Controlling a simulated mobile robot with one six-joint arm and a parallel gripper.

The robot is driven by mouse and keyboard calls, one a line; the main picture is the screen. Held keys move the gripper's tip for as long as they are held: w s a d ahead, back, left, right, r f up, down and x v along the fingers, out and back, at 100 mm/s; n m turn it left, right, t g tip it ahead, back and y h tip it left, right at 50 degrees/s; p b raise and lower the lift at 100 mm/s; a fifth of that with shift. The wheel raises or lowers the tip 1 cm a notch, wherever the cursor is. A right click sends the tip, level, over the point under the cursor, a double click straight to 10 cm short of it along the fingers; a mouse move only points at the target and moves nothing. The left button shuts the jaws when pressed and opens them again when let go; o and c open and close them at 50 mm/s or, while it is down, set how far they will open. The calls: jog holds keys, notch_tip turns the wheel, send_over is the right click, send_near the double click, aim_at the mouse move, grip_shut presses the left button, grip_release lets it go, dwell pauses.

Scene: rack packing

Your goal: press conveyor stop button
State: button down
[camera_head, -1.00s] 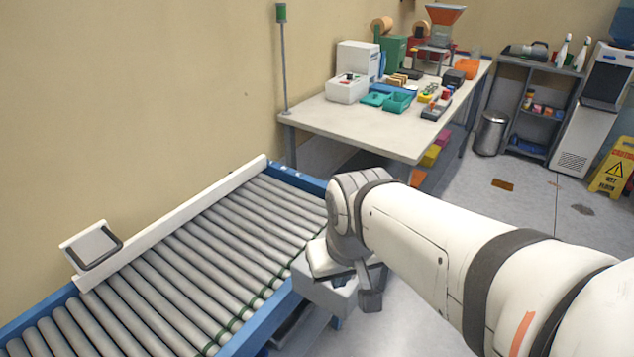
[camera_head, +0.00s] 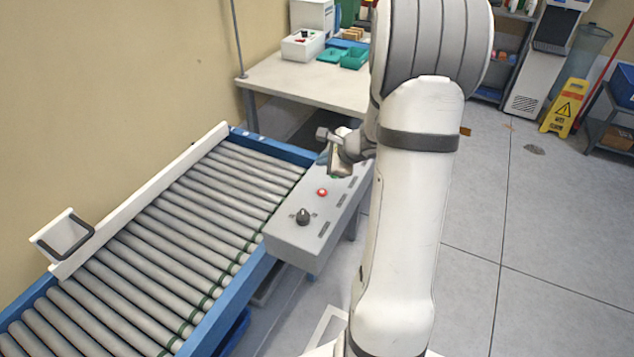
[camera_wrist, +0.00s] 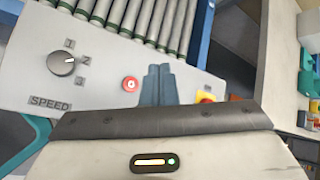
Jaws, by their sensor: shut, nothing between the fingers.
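The grey control box (camera_head: 287,236) stands at the conveyor's near right edge. A small red button (camera_head: 322,192) is on its top and also shows in the wrist view (camera_wrist: 131,84), bearing a white mark. A black speed knob (camera_head: 303,216) sits nearer on the box; the wrist view shows it (camera_wrist: 62,62) with 1, 2, 3 and SPEED. My gripper (camera_head: 338,160) is over the far end of the box. In the wrist view its fingers (camera_wrist: 158,84) are together and empty, just right of the red button. A yellow-and-red button (camera_wrist: 205,97) is partly hidden right of the fingers.
The roller conveyor (camera_head: 170,240) is empty where visible. A white bracket (camera_head: 62,234) stands on its left rail. A worktable (camera_head: 300,88) with trays is behind the box. A yellow wet-floor sign (camera_head: 563,108) stands at the back right. The floor on the right is open.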

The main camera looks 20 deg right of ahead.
aim_at(326, 193)
jog(key=shift+w+d+f, duration=0.1)
jog(key=shift+d+f, duration=0.1)
jog(key=shift+d, duration=0.2)
jog(key=shift+f, duration=0.1)
notch_tip(326, 193, down, 8)
jog(key=b, duration=0.6)
jog(key=shift+b, duration=0.3)
jog(key=shift+f+b, duration=0.35)
jog(key=shift+b, duration=0.15)
dwell(1.1)
jog(key=shift+f+b, duration=0.4)
jog(key=shift+b, duration=0.25)
